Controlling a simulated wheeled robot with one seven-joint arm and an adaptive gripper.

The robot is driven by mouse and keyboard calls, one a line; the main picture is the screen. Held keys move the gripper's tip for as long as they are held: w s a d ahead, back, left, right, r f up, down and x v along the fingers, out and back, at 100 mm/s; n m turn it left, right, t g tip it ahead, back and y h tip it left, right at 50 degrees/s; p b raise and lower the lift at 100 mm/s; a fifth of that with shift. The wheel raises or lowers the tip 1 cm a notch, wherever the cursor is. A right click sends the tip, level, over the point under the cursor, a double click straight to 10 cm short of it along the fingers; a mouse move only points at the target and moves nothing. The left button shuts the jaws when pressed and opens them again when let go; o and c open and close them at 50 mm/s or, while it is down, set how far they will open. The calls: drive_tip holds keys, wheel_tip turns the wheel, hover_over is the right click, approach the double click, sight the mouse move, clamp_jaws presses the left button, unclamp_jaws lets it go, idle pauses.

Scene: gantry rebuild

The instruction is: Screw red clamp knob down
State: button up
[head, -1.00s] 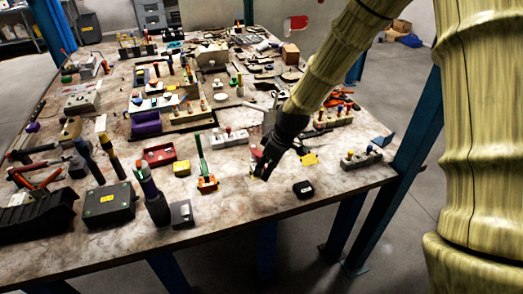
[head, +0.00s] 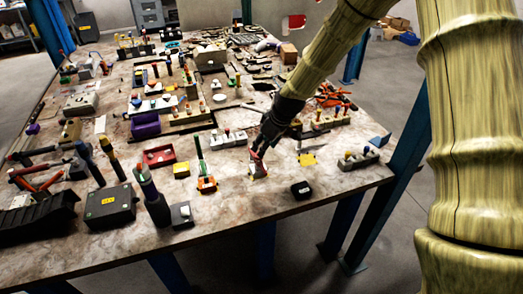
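My gripper (head: 257,153) points down at the front middle of the workbench, just over a small pale and orange fixture (head: 258,172). A bit of red shows at the fingertips; I cannot tell whether it is the red clamp knob or part of the fixture. The dark wrist and the fingers hide much of this spot. The fingers are too small to show whether they are open or shut, or touching anything.
A fixture with a green upright handle on an orange base (head: 207,184) stands left of my gripper. A black box (head: 302,190) lies to the right, near the front edge. A pale knobbed block (head: 229,139) is behind. Bare tabletop (head: 245,215) lies in front.

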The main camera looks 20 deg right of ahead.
drive_tip(key=shift+p+x, duration=0.7)
drive_tip(key=shift+x, duration=1.8)
drive_tip(key=c, duration=0.9)
